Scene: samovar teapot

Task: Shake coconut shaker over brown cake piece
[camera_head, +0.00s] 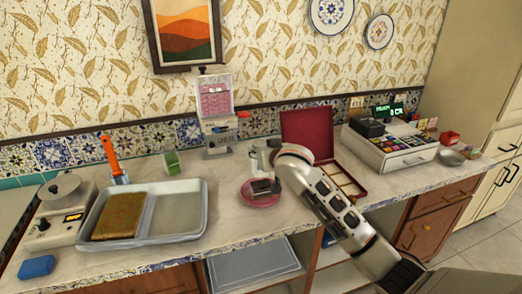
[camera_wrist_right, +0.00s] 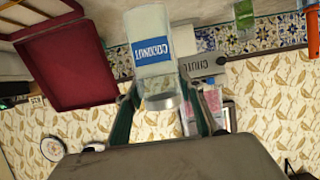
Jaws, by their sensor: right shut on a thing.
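The coconut shaker (camera_wrist_right: 148,25) is a clear jar with pale contents, a blue COCONUT label and a silver end. My right gripper (camera_wrist_right: 162,92) is shut on it, with a finger on each side of the silver end. In the head view the shaker (camera_head: 259,158) shows pale beside my right gripper, just above a pink plate (camera_head: 249,200). The shaker's exact tilt is hard to tell. My left gripper is not in view.
A grey tray (camera_head: 180,236) with a brown cake slab (camera_head: 120,215) is at the left. An open red box (camera_head: 306,133) stands behind my right arm, and a cash register (camera_head: 392,150) is farther right. A dispenser (camera_head: 215,105) stands against the wall.

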